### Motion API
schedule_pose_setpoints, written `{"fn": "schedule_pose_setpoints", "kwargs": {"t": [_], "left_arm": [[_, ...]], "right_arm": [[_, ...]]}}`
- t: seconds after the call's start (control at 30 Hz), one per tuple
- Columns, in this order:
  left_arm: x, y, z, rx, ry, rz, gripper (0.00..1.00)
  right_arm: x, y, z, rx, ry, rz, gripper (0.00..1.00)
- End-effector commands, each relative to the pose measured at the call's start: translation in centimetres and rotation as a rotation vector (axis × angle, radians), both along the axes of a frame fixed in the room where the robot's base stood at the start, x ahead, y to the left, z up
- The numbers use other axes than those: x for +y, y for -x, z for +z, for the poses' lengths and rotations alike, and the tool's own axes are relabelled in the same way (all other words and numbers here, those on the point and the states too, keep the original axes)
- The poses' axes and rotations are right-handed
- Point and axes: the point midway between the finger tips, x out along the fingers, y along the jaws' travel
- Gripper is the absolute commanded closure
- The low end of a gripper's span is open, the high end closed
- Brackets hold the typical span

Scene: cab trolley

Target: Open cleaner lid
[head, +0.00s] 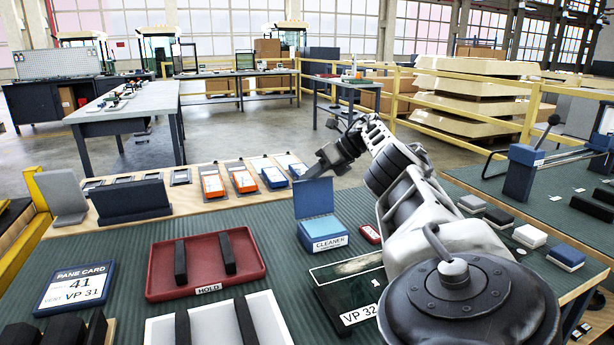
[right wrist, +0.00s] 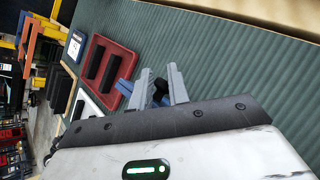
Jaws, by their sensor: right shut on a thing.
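The cleaner box (head: 324,234), blue with a white CLEANER label, stands on the green ribbed mat. Its blue lid (head: 314,199) is raised roughly upright at the back, and the light blue inside shows. My right gripper (head: 324,164) is at the lid's top edge, reaching over from the right. In the right wrist view, the right gripper's two grey fingers (right wrist: 162,86) are shut on the lid, with blue showing between and beside them. The exact contact is partly hidden. My left gripper is not in view.
A red HOLD tray (head: 206,290) with two black bars lies left of the box. A dark VP 32 case (head: 335,280) lies in front, and a small red block (head: 371,233) to the right. Orange and blue devices (head: 243,180) line the back.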

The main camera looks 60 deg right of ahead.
Motion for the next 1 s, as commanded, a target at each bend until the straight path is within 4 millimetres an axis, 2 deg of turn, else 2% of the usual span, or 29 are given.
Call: {"fn": "schedule_pose_setpoints", "kwargs": {"t": [0.03,0.23,0.27,0.33,0.37,0.77,0.87,1.0], "left_arm": [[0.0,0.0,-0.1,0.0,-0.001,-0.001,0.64],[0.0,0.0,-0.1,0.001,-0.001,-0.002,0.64],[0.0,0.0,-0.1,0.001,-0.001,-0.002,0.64],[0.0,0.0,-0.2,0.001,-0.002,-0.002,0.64],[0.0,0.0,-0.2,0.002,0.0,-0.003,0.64],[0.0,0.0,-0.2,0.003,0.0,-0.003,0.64],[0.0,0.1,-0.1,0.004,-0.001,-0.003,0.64],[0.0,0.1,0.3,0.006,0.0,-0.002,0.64]], "right_arm": [[-0.5,0.9,-1.0,0.035,0.011,-0.014,1.0],[-0.4,0.8,-1.0,0.036,0.011,-0.011,1.0],[-0.4,0.8,-1.0,0.036,0.01,-0.012,0.77],[-0.4,0.8,-1.0,0.036,0.008,-0.01,0.58],[-0.4,0.8,-1.0,0.036,0.009,-0.009,0.55],[0.1,0.2,-1.0,0.036,0.007,0.005,0.55],[-0.2,0.8,-0.5,0.034,0.008,0.0,0.55],[-0.9,2.6,1.3,0.03,0.011,-0.007,0.55]]}}
